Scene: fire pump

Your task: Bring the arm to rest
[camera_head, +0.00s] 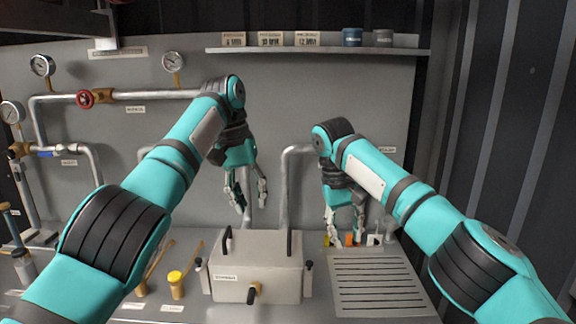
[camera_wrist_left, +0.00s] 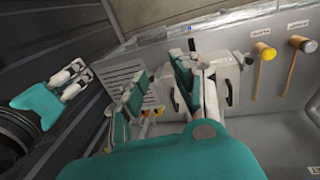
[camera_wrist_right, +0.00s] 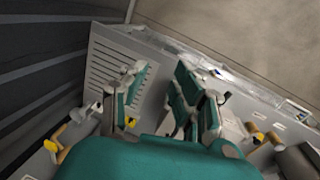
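My left gripper (camera_head: 250,198) hangs in front of the grey wall panel, above the left part of the metal box. Its fingers are apart with nothing between them, as the left wrist view (camera_wrist_left: 160,90) also shows. My right gripper (camera_head: 347,232) is low at the right, above the back of the slotted grate and near small coloured items. Its fingers are also apart and empty in the right wrist view (camera_wrist_right: 155,98). Both teal arms are bent at the elbow and reach forward over the bench. My right gripper also shows at the left of the left wrist view (camera_wrist_left: 72,80).
A metal box (camera_head: 254,281) with black handles stands on the bench. A slotted grate (camera_head: 380,283) lies to its right, a yellow-headed mallet (camera_head: 176,280) to its left. Pipes with gauges and a red valve wheel (camera_head: 85,98) line the left wall. A shelf (camera_head: 318,50) runs above.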

